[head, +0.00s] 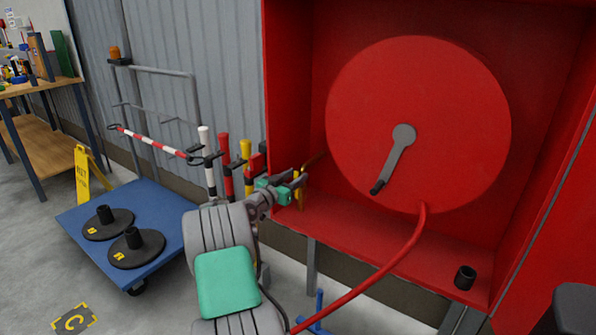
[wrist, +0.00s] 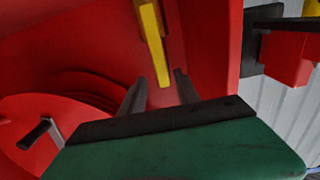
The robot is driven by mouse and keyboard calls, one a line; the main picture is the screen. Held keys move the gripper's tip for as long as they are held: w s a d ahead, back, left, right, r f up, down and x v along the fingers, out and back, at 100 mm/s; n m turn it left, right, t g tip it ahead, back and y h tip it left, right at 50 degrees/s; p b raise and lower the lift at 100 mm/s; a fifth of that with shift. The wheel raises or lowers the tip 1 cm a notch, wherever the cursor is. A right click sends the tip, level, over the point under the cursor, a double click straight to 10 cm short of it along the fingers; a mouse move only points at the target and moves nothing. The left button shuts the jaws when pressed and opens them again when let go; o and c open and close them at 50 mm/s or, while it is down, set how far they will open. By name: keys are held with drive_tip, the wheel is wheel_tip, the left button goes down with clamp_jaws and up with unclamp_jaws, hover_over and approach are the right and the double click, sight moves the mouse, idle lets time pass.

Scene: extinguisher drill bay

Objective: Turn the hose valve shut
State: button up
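The hose valve's yellow lever (head: 300,197) shows at the left inner side of the red cabinet, partly hidden behind my gripper (head: 298,180). It hangs roughly straight down in the head view. In the wrist view the yellow lever (wrist: 152,40) comes in from the top edge, and its end lies between the two dark fingertips of my gripper (wrist: 162,78). A gap shows on both sides of the lever, so the fingers look open around it; I cannot tell whether either touches. The valve body is mostly hidden.
The red cabinet (head: 390,235) holds a hose reel (head: 450,110) with a crank (head: 397,160). A red hose (head: 375,280) runs down in front.

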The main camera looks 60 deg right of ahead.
drive_tip(key=d, duration=0.4)
drive_tip(key=shift+d, duration=0.2)
drive_tip(key=shift+s+d+f, duration=0.1)
drive_tip(key=shift+s+d, duration=0.05)
drive_tip(key=shift+c, duration=1.1)
drive_tip(key=c, duration=0.6)
clamp_jaws()
